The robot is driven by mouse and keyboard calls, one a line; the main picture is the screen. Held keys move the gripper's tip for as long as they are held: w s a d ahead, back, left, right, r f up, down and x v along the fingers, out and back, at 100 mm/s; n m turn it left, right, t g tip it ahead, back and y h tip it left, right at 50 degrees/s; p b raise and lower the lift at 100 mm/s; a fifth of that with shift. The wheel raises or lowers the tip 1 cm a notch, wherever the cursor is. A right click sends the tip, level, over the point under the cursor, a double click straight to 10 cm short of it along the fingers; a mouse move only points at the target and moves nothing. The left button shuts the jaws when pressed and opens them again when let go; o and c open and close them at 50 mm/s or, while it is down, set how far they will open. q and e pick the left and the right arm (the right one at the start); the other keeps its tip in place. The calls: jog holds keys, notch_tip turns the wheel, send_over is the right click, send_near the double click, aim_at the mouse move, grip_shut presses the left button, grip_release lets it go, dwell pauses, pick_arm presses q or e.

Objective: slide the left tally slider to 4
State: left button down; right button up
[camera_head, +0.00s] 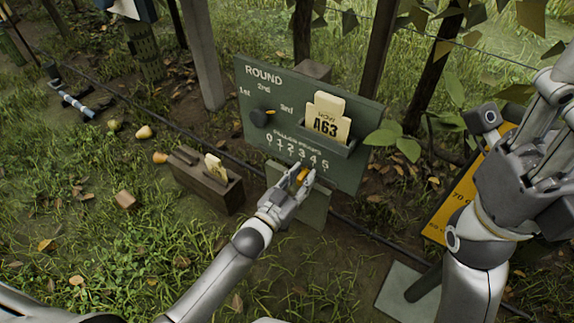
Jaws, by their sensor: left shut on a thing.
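The dark green board (262,90) stands upright, with a row of numerals 0 to 5 (297,151) on its lower part. A small orange slider (302,174) shows beneath the row, roughly under the 3. My left gripper (301,180) is shut on it from the front. The fingers hide most of the slider and its track, so its exact mark is unclear.
A yellow sign (465,195) is partly behind my right arm. Grass at the lower left is open.

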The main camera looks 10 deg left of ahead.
pick_arm(q)
jog(key=shift+s+d, duration=0.25)
jog(key=shift+d, duration=0.35)
jog(key=c, duration=1.4)
grip_release()
jog(key=v, duration=1.2)
